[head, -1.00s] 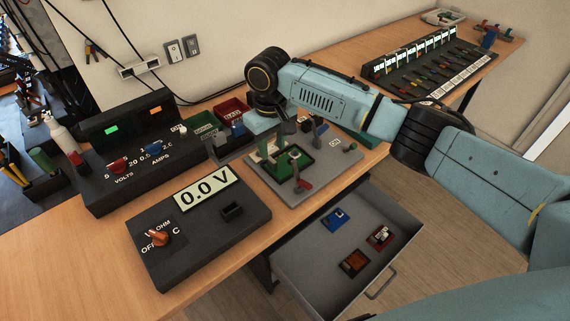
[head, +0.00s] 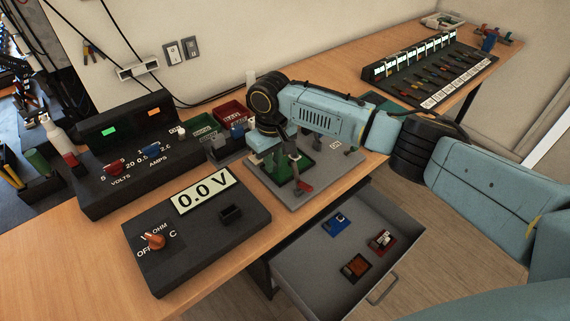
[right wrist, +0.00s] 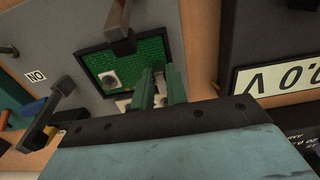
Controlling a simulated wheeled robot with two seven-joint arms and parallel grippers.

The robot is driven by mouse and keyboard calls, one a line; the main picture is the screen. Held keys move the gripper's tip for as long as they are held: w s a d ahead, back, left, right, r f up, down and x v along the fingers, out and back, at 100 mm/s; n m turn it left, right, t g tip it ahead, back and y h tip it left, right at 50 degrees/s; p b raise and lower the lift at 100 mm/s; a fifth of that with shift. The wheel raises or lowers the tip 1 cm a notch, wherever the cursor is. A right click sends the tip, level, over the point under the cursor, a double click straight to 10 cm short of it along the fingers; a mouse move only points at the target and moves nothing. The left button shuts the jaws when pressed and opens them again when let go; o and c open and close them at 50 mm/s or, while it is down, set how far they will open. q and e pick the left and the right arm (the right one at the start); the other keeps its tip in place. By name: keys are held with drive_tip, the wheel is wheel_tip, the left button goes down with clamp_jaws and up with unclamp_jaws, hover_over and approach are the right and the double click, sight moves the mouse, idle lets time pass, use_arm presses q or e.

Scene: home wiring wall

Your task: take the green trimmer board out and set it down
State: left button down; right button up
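The green trimmer board (head: 304,167) lies in the grey fixture plate (head: 322,178) on the bench. In the right wrist view the green board (right wrist: 150,57) shows a dark rim and a round pale part. A dark clamp arm (right wrist: 120,28) reaches over its edge. My right gripper (head: 266,152) is low over the board's far left end and hides part of it. The finger gap is unclear. My left gripper is not in view.
A meter box (head: 190,240) reading 0.0 V stands left of the fixture. Behind are a power supply box (head: 125,150) and small green and red bins (head: 232,110). An open grey drawer (head: 310,285) below holds several small modules. Free bench lies at the front left.

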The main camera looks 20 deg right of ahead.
clamp_jaws()
